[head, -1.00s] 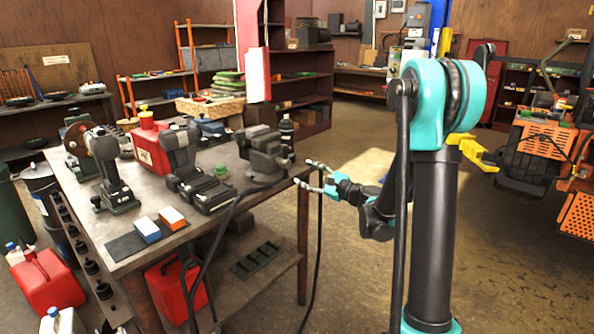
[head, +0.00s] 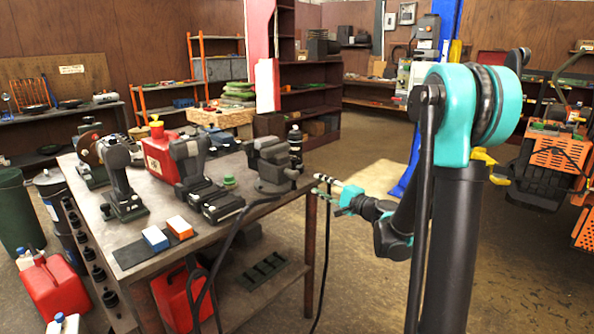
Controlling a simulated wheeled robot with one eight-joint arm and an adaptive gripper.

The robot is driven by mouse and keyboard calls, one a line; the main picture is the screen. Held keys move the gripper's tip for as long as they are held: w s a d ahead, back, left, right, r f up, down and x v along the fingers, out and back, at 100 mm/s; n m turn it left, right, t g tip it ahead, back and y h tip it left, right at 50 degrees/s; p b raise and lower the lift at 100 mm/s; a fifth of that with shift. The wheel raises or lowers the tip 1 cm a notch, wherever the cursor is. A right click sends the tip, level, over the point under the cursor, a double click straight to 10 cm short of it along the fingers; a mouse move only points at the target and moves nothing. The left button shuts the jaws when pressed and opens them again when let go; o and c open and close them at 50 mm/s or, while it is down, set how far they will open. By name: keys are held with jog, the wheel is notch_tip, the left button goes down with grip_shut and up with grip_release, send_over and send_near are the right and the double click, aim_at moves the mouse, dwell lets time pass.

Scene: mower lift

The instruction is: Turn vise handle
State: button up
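The dark grey vise (head: 272,166) sits on the right corner of the workbench in the head view. Its handle is too small and dark to make out clearly. My gripper (head: 320,187) is just right of the bench corner, a short way right of the vise. Its fingers point left towards the bench and look apart, with nothing seen between them. I cannot tell whether a fingertip touches anything on the vise.
The workbench (head: 140,215) carries a dark bottle (head: 295,146) behind the vise, a red can (head: 159,158), a green-capped item (head: 229,183) and several power tools. A black cable hangs over the front edge.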

aim_at(295, 168)
jog(key=s+d+r+n+t+h, duration=0.15)
jog(key=s+n, duration=0.25)
jog(key=n, duration=1.4)
jog(key=x, duration=1.7)
jog(key=shift+w+a+r, duration=0.1)
jog(key=shift+w+r, duration=0.1)
jog(key=shift+w, duration=0.25)
jog(key=shift+c, duration=0.6)
grip_shut()
